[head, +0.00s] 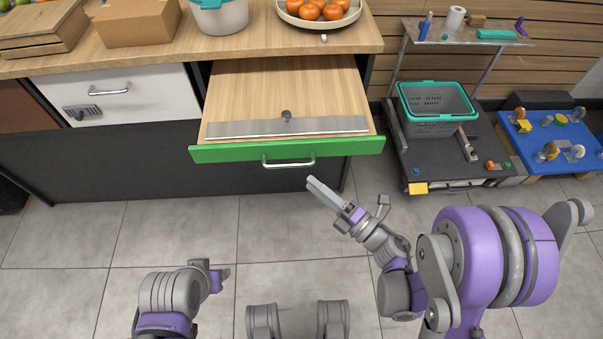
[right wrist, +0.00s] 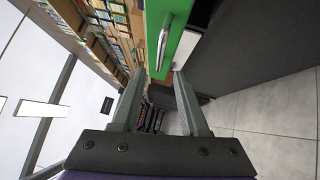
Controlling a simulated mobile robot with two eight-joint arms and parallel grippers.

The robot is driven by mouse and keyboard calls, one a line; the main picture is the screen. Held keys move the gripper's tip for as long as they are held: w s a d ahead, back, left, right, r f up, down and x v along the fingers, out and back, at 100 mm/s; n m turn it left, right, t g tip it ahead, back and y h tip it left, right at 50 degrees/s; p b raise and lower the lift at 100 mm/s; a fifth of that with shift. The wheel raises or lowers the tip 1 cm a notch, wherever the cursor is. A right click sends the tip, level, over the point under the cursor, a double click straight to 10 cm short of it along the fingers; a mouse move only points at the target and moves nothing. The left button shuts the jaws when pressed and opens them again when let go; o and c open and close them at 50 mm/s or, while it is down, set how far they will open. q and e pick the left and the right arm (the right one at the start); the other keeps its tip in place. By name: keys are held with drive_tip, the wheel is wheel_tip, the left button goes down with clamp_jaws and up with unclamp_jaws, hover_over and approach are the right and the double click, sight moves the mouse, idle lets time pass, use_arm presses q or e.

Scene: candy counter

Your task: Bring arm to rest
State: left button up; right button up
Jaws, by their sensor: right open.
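My right gripper (head: 326,194) is over the floor just in front of the pulled-out drawer, near its silver handle (head: 289,163) and apart from it. Its two fingers (right wrist: 160,78) are spread with nothing between them in the right wrist view. The drawer has a green front (head: 225,152) and stands open. The green front also shows ahead of the fingers in the right wrist view (right wrist: 167,35).
The wooden counter (head: 160,55) holds a cardboard box (head: 138,24), a grey tub (head: 219,17) and a plate of oranges (head: 325,22). A teal-rimmed basket (head: 437,126) stands on a dark stand at right, beside a blue platform (head: 550,135). The tiled floor ahead is clear.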

drive_tip(key=shift+v, duration=0.85)
